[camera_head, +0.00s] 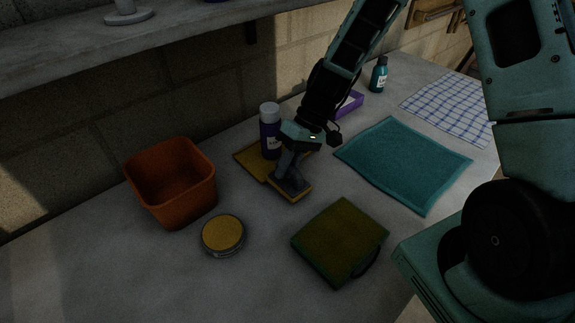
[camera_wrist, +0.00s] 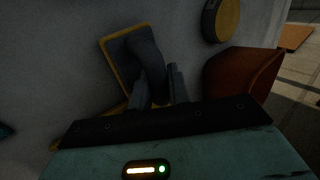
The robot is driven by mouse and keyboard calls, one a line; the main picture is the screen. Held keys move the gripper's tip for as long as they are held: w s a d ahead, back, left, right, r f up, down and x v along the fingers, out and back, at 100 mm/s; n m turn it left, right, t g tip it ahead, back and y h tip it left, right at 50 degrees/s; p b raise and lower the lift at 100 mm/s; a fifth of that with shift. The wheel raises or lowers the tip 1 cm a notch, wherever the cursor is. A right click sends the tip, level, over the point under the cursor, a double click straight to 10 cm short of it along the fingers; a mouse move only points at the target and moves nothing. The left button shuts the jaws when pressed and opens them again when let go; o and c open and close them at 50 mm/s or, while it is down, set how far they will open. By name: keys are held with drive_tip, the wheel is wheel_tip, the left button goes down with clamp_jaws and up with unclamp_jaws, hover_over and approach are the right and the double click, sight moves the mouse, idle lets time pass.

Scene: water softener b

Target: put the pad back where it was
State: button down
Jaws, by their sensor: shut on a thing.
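The pad (camera_head: 296,191) is a small dark grey rectangle with a yellow edge, near the middle of the counter. My gripper (camera_head: 291,170) is over it, pointing down, and is shut on its raised dark part. In the wrist view my gripper (camera_wrist: 163,98) hides part of the pad (camera_wrist: 118,48), whose yellow rim shows beyond the fingers. The pad is beside the front edge of a flat yellow tray (camera_head: 249,161). I cannot tell whether the pad touches the counter or tray.
A purple bottle (camera_head: 270,143) with a white cap stands close behind my gripper. An orange bin (camera_head: 172,190) and a round yellow-topped tin (camera_head: 222,235) are to the left. An olive, green-edged case (camera_head: 340,239) lies in front. A teal cloth (camera_head: 402,162) lies right.

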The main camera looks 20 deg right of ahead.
drive_tip(key=shift+f, duration=0.1)
drive_tip(key=c, duration=1.3)
unclamp_jaws()
drive_tip(key=b+v, duration=0.1)
drive_tip(key=v, duration=1.1)
drive_tip(key=s+a+r+n+h, duration=0.1)
drive_tip(key=s+a+h, duration=0.1)
drive_tip(key=s+a, duration=0.2)
drive_tip(key=s+a+r+n+t+h, duration=0.1)
drive_tip(key=s+a, duration=0.3)
drive_tip(key=s, duration=0.7)
drive_tip(key=s+a+r+n+t+h, duration=0.1)
drive_tip(key=s+a+n+h, duration=0.1)
drive_tip(key=s+a, duration=0.2)
drive_tip(key=shift+s+r+h, duration=0.2)
drive_tip(key=shift+s+h, duration=0.2)
drive_tip(key=shift+s, duration=1.4)
